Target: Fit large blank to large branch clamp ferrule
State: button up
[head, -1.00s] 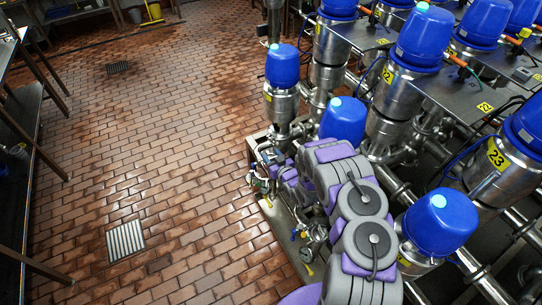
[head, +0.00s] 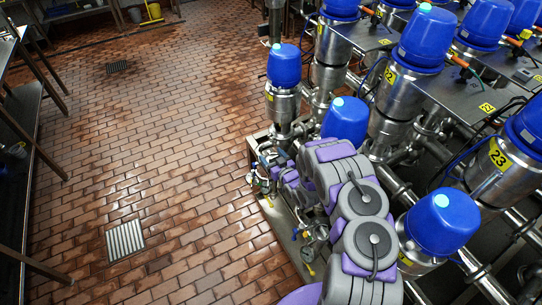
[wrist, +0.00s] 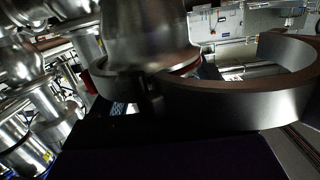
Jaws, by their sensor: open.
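In the wrist view, a tapered steel fitting (wrist: 150,38) hangs at top centre, with a dark red rim low on its right side. It looks like the branch ferrule, but I cannot be sure. A wide curved steel band (wrist: 235,103) spreads open to the right and looks like a clamp half. A shorter curved part lies behind the fitting on the left. My gripper (wrist: 150,135) is a dark shape under them, open; its fingertips are not clear. Whether it touches the band cannot be told. I cannot single out the large blank. In the head view, my arm hides the gripper.
Blue-capped valves (head: 443,222) and steel pipes crowd the right. Small fittings and gauges (head: 312,238) stand on a ledge beside my arm. The tiled floor (head: 180,150) on the left is open, with a metal drain grate (head: 125,240). Steel shelving (head: 30,130) lines the left edge.

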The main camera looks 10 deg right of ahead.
jog(key=v, duration=1.6)
jog(key=shift+s+d+p, duration=0.2)
jog(key=shift+s+p, duration=0.05)
jog(key=shift+p, duration=0.2)
